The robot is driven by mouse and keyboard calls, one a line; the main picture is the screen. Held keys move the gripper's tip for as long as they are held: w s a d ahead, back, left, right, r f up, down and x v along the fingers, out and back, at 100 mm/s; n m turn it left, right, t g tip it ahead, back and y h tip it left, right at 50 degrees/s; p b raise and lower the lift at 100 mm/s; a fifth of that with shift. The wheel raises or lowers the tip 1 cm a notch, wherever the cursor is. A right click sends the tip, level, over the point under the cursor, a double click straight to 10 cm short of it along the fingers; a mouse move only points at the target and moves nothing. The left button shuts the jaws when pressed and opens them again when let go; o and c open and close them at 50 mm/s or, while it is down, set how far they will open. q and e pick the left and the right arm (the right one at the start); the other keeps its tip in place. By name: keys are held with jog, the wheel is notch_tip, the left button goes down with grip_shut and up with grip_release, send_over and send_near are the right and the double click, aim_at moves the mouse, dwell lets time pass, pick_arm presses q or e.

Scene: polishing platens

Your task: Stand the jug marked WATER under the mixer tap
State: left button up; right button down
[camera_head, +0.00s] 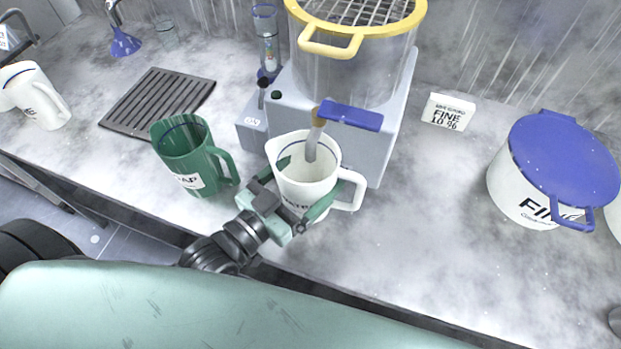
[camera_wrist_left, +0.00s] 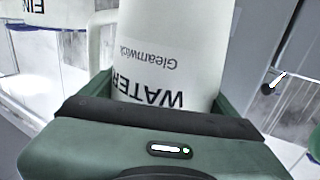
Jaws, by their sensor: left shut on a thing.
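The white jug marked WATER (camera_head: 306,182) stands upright below the mixer tap (camera_head: 345,116), whose brown spout points down into the jug's open mouth. My left gripper (camera_head: 292,212) is shut on the jug's body low on the near side. In the left wrist view the jug (camera_wrist_left: 172,50) shows its upside-down WATER label between the fingers of my gripper (camera_wrist_left: 165,110). The jug's handle points right. Its base is partly hidden by the gripper, so I cannot tell whether it touches the counter. My right gripper is not in view.
A green jug (camera_head: 187,160) stands close on the left. The grey mixer (camera_head: 385,130) with a yellow-rimmed grid top is behind. A blue-lidded tub (camera_head: 520,185) stands right; the counter between is clear.

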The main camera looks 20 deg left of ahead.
aim_at(290, 204)
pick_arm(q)
jog(key=f, duration=0.3)
jog(key=shift+w+d+f, duration=0.1)
jog(key=shift+w, duration=0.1)
jog(key=shift+f, duration=0.15)
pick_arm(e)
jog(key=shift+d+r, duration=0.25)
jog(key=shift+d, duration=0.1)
pick_arm(q)
jog(key=shift+f, duration=0.15)
jog(key=o, duration=1.3)
jog(key=shift+s, duration=0.25)
jog(key=b+v, duration=0.2)
jog(key=v, duration=0.8)
jog(key=shift+v, duration=0.8)
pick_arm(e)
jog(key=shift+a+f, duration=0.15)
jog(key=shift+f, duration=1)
